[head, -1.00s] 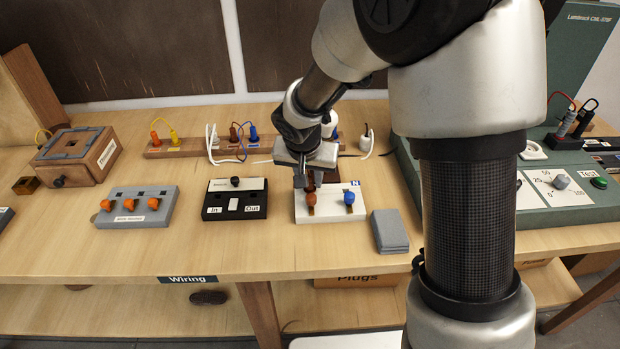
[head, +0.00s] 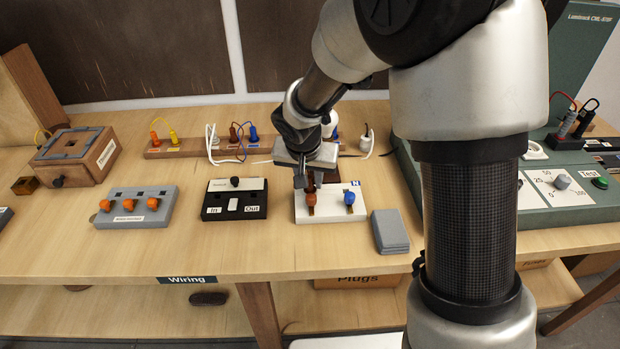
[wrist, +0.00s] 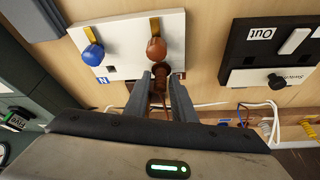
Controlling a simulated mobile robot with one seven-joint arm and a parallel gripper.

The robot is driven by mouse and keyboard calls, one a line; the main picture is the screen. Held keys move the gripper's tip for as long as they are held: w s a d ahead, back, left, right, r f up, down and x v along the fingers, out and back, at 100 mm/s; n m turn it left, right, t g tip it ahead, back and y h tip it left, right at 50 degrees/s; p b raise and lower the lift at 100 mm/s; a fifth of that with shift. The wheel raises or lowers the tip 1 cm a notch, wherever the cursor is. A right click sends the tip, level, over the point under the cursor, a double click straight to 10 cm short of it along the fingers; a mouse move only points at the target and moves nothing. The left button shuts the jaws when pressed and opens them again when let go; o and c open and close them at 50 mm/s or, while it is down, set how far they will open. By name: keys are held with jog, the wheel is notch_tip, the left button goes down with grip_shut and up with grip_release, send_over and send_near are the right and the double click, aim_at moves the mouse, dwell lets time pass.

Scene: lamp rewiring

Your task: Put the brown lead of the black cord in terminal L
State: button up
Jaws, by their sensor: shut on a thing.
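The white terminal block (head: 330,212) lies on the bench in the head view. It has an orange-brown lever (head: 310,198) on the left and a blue lever (head: 349,198) beside an N label (wrist: 103,80). No L label is readable. My gripper (wrist: 162,82) is shut on the brown lead (wrist: 161,72), whose end is at the block's back edge behind the orange-brown lever (wrist: 156,48). Whether its tip is inside the terminal I cannot tell. In the head view my gripper (head: 305,180) hides most of the lead, and the black cord is not clearly seen.
A black In/Out switch box (head: 234,199) stands left of the block, and a grey block (head: 390,231) stands close on its right. Behind is a wooden rack (head: 175,147) with several coloured leads. The green test station (head: 570,208) is at the right. Bare bench lies in front.

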jog(key=shift+f+b, duration=0.45)
jog(key=shift+b, duration=0.1)
dwell(0.4)
jog(key=o, duration=1.1)
jog(key=p+v, duration=0.2)
jog(key=v, duration=1.5)
jog(key=s+d+r+n+p, duration=0.1)
jog(key=s+d+r+p, duration=0.4)
jog(key=s, duration=0.4)
jog(key=s+d+r+n+t+y+p, duration=0.1)
jog(key=s+d+r+n+p, duration=0.1)
jog(key=s+d+r+p, duration=0.3)
jog(key=s+d+r, duration=0.2)
jog(key=s+r, duration=0.2)
jog(key=r, duration=0.1)
jog(key=shift+s+r, duration=0.2)
jog(key=shift+s, duration=0.05)
